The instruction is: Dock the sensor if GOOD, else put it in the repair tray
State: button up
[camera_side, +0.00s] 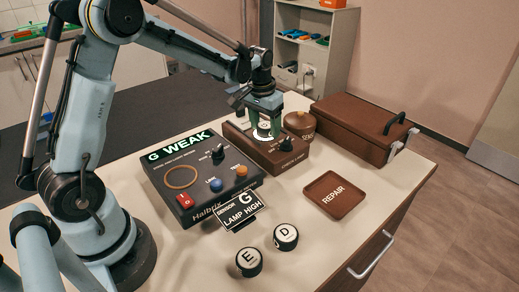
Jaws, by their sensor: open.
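My gripper (264,115) is open, fingers pointing down over the check lamp box (285,163). A bright white round thing shows between and below the fingers; I cannot tell whether it is a lit lamp or a sensor's top. Two black round sensors with white tops, E (248,262) and D (286,237), stand on the table's front part. A card (240,210) reads "SENSOR G LAMP HIGH". The tester panel (203,172) displays "G WEAK", and its ring is empty. The reddish-brown repair tray (335,195) is empty. A round brown holder (299,122), its label partly hidden, stands behind the lamp box.
A large brown case (360,128) with a black handle stands at the back right. A shelf unit (312,45) is behind the table. The table is clear around the repair tray and at the front right.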

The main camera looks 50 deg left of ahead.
jog(key=shift+r, duration=0.1)
jog(key=c, duration=1)
